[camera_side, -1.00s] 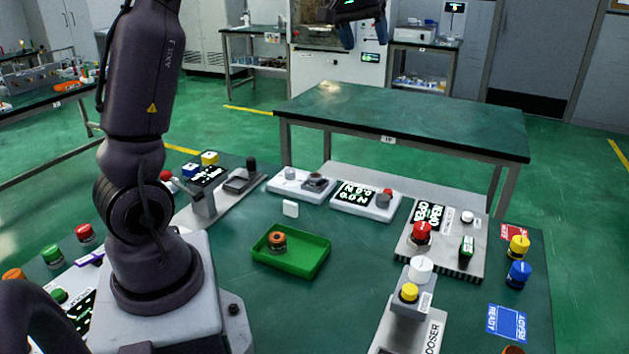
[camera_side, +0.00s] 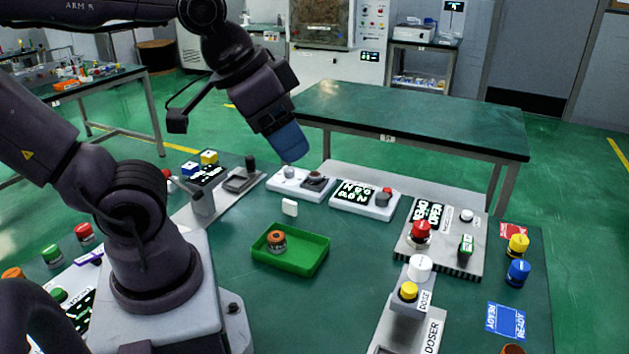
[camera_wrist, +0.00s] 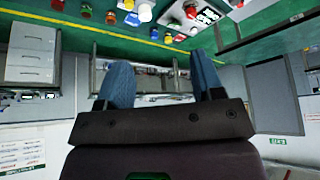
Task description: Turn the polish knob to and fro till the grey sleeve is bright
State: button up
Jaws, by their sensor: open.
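My gripper (camera_side: 290,148) has blue fingers and hangs tilted down over the back of the green bench, above the small white unit. In the wrist view its two fingers (camera_wrist: 161,82) are spread with nothing between them. The white unit (camera_side: 274,186) carries a pale round knob (camera_side: 289,172) on its left and a dark holder with a small greyish piece (camera_side: 315,176) on its right. I take these for the polish knob and grey sleeve, but no label is legible. The fingertips look close to this unit in the picture; their height above it is unclear.
A green tray (camera_side: 305,262) holds an orange-and-dark round part (camera_side: 276,240). A dark-topped unit (camera_side: 205,197) lies left, the DOSER stand (camera_side: 414,312) front right.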

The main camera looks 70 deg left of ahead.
dwell(0.3)
jog(key=n+g, duration=0.6)
jog(key=n, duration=1.8)
send_over(289, 169)
notch_tip(289, 169, down, 20)
jog(key=r, duration=0.1)
notch_tip(289, 169, down, 13)
